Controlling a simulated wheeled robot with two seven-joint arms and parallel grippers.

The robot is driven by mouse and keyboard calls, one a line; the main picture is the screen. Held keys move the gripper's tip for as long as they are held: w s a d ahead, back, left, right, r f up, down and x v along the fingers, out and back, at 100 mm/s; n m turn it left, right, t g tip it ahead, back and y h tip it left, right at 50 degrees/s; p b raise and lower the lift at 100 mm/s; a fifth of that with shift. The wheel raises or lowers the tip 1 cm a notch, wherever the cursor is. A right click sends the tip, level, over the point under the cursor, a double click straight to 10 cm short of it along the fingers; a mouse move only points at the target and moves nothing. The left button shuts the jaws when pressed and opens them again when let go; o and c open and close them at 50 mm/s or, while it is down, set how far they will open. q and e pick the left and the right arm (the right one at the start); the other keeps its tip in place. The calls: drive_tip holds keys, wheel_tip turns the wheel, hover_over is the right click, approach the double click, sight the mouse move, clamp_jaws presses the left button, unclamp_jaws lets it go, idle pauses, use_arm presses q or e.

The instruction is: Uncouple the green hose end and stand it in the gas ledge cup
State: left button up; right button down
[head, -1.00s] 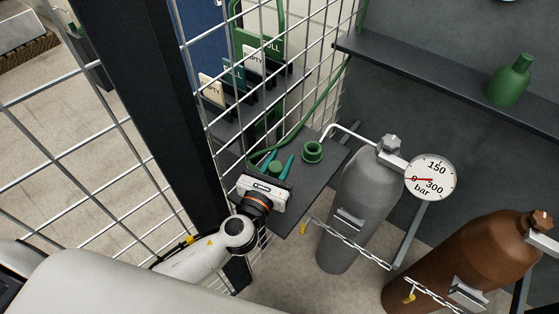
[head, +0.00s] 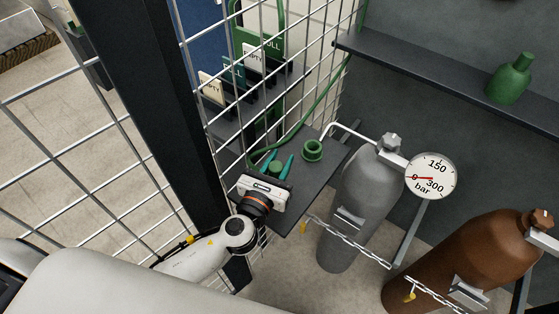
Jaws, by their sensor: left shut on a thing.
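My left gripper (head: 279,164) reaches over the dark ledge (head: 318,184) from the lower left. Its teal fingers are shut on the green hose end (head: 275,169), a short round green piece. The green hose (head: 321,104) runs from near the gripper up along the mesh. A green cup (head: 312,150) with an open top stands on the ledge, just right of the fingers and apart from the hose end. I cannot tell whether the hose end touches anything beneath it. My right gripper is not in view.
A grey cylinder (head: 356,205) with a pressure gauge (head: 431,176) and chain stands right of the ledge. A brown cylinder (head: 465,262) is at the lower right. Wire mesh (head: 110,130) and a dark post rise on the left. A green bottle (head: 509,79) stands on the back shelf.

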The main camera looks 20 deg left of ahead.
use_arm(q)
drive_tip(key=shift+f+b, duration=1.3)
drive_tip(key=shift+f, duration=0.35)
drive_tip(key=o, duration=1.1)
drive_tip(key=s+b, duration=0.1)
drive_tip(key=s, duration=0.3)
drive_tip(key=s+a+b, duration=0.1)
drive_tip(key=s, duration=0.3)
drive_tip(key=s+b, duration=0.1)
drive_tip(key=s, duration=0.3)
drive_tip(key=shift+a, duration=0.25)
